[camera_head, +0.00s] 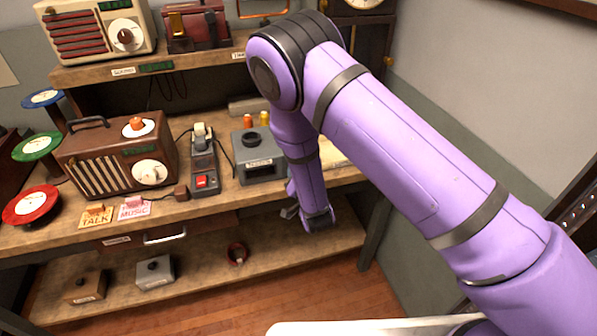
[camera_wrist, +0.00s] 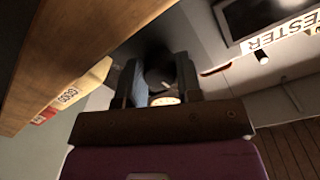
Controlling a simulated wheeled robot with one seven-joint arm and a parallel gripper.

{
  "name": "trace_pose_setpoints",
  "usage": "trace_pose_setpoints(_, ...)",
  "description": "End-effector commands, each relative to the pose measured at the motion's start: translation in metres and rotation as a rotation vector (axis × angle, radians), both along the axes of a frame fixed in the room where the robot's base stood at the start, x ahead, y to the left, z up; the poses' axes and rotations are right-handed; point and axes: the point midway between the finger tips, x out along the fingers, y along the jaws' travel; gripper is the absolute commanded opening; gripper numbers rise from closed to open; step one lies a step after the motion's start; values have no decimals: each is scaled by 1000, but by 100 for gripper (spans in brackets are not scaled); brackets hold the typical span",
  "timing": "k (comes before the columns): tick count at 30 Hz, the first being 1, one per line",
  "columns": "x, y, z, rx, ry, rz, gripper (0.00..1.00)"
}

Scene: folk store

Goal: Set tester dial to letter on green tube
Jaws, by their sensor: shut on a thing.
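In the wrist view the two fingers of my gripper (camera_wrist: 160,84) are closed around a dark round knob (camera_wrist: 155,76) on a grey panel. A small cream disc shows just below the knob between the fingers. The tester (camera_wrist: 205,40) fills the upper middle of that view, with a label reading TESTER and a dark window at the upper right. I cannot make out the dial's letters or a green tube.
A wooden bench (camera_head: 225,198) holds a brown radio (camera_head: 118,160), a device with a red switch (camera_head: 203,165) and a grey box with a dark round top (camera_head: 258,163). Orange (camera_head: 248,121) and yellow (camera_head: 265,118) small items stand behind it. Coloured reels stand at the left.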

Motion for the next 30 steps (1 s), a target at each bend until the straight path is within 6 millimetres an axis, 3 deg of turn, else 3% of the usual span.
trace_pose_setpoints(9,0,0,0,108,32,0,9)
trace_pose_setpoints(25,0,0,0,127,38,0,9)
trace_pose_setpoints(26,0,0,0,125,39,1,40)
trace_pose_setpoints(28,0,0,0,126,38,0,56)
trace_pose_setpoints(30,0,0,0,126,38,0,58)
